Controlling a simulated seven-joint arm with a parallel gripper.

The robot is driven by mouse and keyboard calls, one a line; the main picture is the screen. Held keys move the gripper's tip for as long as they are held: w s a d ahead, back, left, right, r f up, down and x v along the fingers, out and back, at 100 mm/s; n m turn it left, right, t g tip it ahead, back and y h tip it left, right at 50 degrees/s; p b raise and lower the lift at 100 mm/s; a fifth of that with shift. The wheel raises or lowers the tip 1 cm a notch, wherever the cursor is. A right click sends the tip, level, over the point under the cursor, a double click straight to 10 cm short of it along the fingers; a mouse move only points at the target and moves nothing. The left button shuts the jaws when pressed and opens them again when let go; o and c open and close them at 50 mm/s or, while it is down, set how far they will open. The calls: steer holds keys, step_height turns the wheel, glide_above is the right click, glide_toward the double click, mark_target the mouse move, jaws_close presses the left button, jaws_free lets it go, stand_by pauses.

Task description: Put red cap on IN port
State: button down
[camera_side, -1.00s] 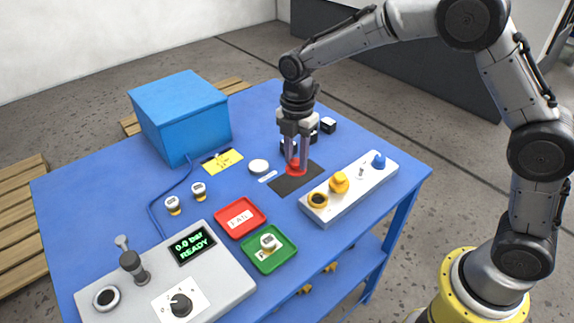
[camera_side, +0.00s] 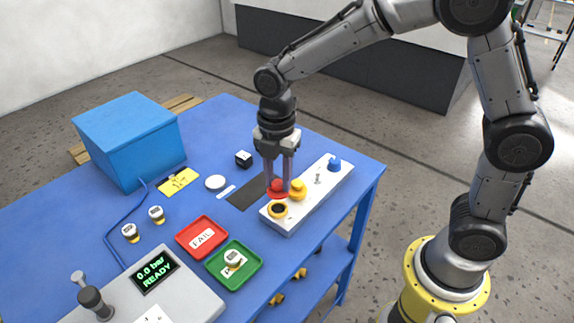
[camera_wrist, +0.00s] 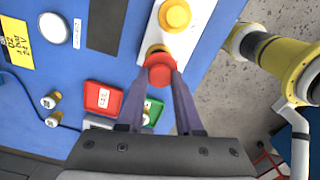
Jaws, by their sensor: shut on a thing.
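My gripper (camera_side: 278,179) is shut on the red cap (camera_side: 277,188), which hangs at the fingertips near the left long edge of the white fixture block (camera_side: 308,196). The block carries a yellow ring with a dark opening (camera_side: 278,209), a yellow knob-like part (camera_side: 298,188), a thin pin (camera_side: 318,179) and a blue cap (camera_side: 334,164). In the wrist view the red cap (camera_wrist: 159,69) partly covers the yellow ring (camera_wrist: 157,49), with the yellow part (camera_wrist: 174,15) beyond. I cannot read any IN label. The gap between cap and ring is unclear.
A dark mat (camera_side: 245,194) lies left of the block. A red FAIL tray (camera_side: 186,241) and a green tray (camera_side: 219,272) with a gauge valve (camera_side: 234,260) lie in front. A black cube (camera_side: 244,158), white disc (camera_side: 215,182) and blue box (camera_side: 125,140) stand farther back.

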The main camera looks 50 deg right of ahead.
mark_target(277, 194)
steer(key=shift+w+a+f, duration=0.1)
steer(key=shift+f, duration=2.2)
steer(key=shift+f, duration=0.15)
stand_by(0.5)
jaws_free()
stand_by(0.3)
steer(key=shift+r, duration=2.5)
steer(key=shift+c, duration=0.2)
jaws_close()
